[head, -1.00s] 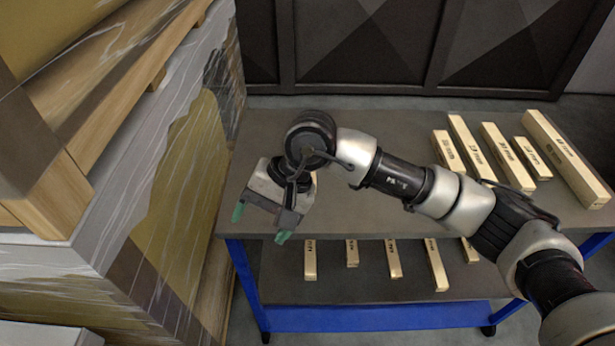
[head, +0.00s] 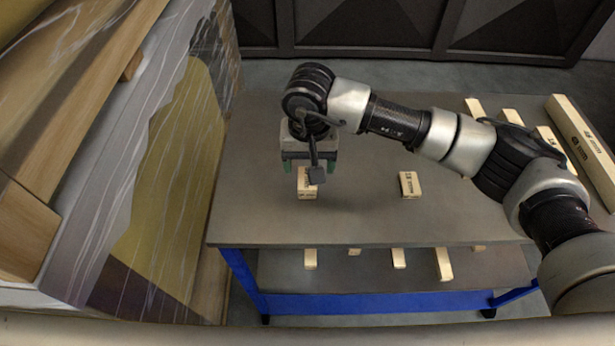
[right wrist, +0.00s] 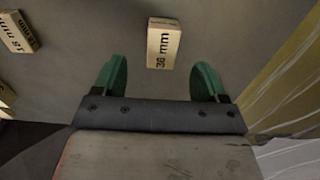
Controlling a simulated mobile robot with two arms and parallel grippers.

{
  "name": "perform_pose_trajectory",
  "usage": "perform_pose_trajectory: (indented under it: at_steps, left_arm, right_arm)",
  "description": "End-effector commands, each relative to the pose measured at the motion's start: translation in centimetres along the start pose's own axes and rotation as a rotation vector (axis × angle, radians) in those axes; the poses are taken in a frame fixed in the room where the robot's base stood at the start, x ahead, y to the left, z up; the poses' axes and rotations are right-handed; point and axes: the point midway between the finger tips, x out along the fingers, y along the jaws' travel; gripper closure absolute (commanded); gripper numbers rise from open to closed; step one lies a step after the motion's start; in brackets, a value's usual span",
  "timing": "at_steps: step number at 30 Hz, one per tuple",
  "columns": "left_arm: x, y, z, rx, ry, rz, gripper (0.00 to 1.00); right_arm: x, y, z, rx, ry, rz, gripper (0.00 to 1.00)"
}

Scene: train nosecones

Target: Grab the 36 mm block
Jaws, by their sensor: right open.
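The 36 mm block (right wrist: 163,44) is a short pale wooden block with black lettering, lying on the cart's top shelf. In the right wrist view it sits ahead of my right gripper (right wrist: 160,78), roughly centred between the two green fingertips, which are apart with nothing held. In the head view the block (head: 307,184) is partly hidden behind my right gripper (head: 309,167) at the left part of the shelf. My left gripper is not in view.
A second short block (head: 409,184), marked 18 mm in the right wrist view (right wrist: 17,32), lies to the right. Longer blocks, including a big beam (head: 585,150), lie farther right. The cart's top shelf (head: 370,220) is clear between them. A wrapped pallet stack (head: 165,170) stands close on the left.

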Motion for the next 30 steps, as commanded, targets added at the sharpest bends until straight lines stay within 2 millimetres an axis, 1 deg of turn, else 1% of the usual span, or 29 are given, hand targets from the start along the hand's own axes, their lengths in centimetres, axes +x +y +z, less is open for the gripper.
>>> perform_pose_trajectory:
  at_steps: [2, 5, 9, 13, 16, 22, 23, 30]
  left_arm:
    - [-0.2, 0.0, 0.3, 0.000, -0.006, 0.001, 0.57]
    - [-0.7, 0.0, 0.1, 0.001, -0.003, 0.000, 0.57]
    - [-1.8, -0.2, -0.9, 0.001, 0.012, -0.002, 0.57]
    - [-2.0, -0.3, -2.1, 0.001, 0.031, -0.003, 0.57]
    - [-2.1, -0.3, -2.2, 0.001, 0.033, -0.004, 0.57]
    - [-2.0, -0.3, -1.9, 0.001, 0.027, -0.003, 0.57]
    - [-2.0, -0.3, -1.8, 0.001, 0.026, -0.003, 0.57]
    - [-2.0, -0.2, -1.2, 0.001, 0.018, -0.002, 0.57]
  right_arm:
    - [0.5, 0.0, 0.0, 0.000, -0.001, 0.000, 0.28]
    - [1.2, -0.1, -0.1, 0.002, -0.003, 0.000, 0.28]
    - [3.3, -0.3, -0.4, 0.003, -0.006, 0.000, 0.28]
    - [5.0, -0.3, -0.5, 0.002, -0.003, -0.001, 0.28]
    - [5.6, -0.3, -0.5, 0.000, -0.001, -0.001, 0.28]
    - [5.7, -0.3, -0.5, 0.000, 0.001, -0.002, 0.28]
    - [5.7, -0.3, -0.5, 0.000, 0.000, -0.002, 0.31]
    - [5.7, -0.3, -0.5, 0.000, 0.000, -0.002, 0.68]
